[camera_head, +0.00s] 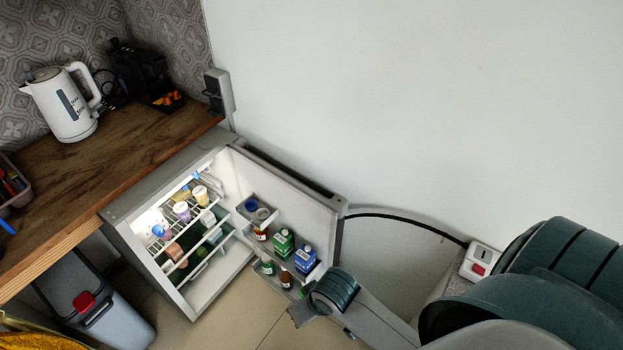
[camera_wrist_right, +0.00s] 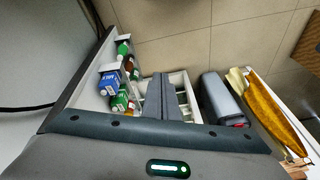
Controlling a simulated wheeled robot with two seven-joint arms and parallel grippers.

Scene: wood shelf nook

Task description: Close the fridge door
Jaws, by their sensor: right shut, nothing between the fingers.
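The small fridge (camera_head: 205,300) stands under the wooden counter with its lit interior showing. Its door (camera_head: 292,196) stands wide open toward the wall, with bottles and boxes in the door racks. The door also shows in the right wrist view (camera_wrist_right: 88,95), at the left. My right gripper (camera_head: 299,317) is low by the free side of the door, near the lower rack. In the right wrist view, its grey fingers (camera_wrist_right: 166,98) are together and empty, with the fridge interior behind them. I cannot tell whether it touches the door. My left gripper is not in view.
A white kettle (camera_head: 68,105) and a black coffee machine (camera_head: 145,75) stand on the counter (camera_head: 120,150). A grey bin (camera_head: 115,320) with a red latch is left of the fridge. A black cable (camera_head: 405,220) runs along the wall behind the door. Tiled floor (camera_head: 240,320) is clear before the fridge.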

